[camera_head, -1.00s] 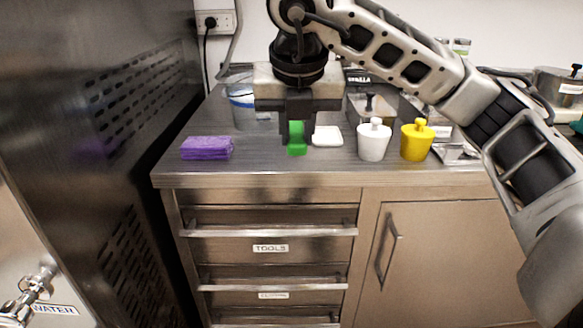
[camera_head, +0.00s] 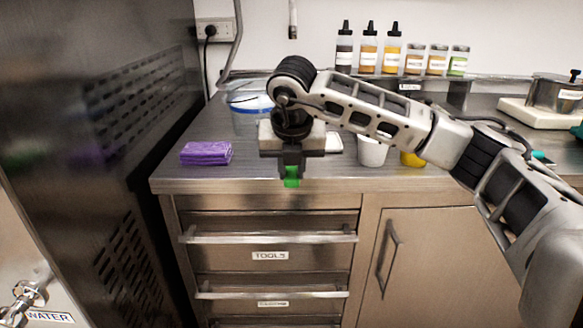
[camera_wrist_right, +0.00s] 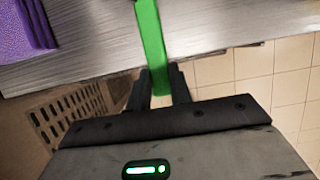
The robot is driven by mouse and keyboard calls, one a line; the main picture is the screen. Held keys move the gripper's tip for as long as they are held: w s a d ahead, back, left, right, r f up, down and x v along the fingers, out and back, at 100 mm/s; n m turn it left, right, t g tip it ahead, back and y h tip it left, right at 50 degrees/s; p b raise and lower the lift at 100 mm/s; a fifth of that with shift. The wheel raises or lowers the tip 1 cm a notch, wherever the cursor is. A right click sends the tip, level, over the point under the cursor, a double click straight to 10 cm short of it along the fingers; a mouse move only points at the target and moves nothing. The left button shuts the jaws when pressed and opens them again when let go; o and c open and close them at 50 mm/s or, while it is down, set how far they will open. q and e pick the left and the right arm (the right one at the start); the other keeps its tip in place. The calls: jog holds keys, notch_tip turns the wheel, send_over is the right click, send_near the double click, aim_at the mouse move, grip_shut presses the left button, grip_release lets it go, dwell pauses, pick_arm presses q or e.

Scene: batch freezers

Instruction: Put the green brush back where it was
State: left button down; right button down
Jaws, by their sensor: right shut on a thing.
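My right gripper (camera_head: 291,172) is shut on the green brush (camera_head: 291,183). In the head view only a short green piece shows below the fingers, at the counter's front edge. In the right wrist view the brush (camera_wrist_right: 151,38) is a long green bar running up from between the fingers (camera_wrist_right: 158,82), across the counter's metal surface. The far end of the brush is cut off by the frame. My left gripper is not in view.
A folded purple cloth (camera_head: 206,153) lies left on the steel counter (camera_head: 240,180). White (camera_head: 372,152) and yellow (camera_head: 411,158) containers are partly behind my right arm. A lidded clear tub (camera_head: 248,112) stands behind. Below are closed drawers, the top one (camera_head: 270,238) labelled TOOLS.

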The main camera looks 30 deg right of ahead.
jog(key=shift+f, duration=0.2)
jog(key=c, duration=1.3)
grip_release()
jog(key=shift+r, duration=0.1)
jog(key=shift+o, duration=0.2)
jog(key=shift+r, duration=0.2)
pick_arm(q)
jog(key=shift+p, duration=0.4)
pick_arm(e)
jog(key=v, duration=1.2)
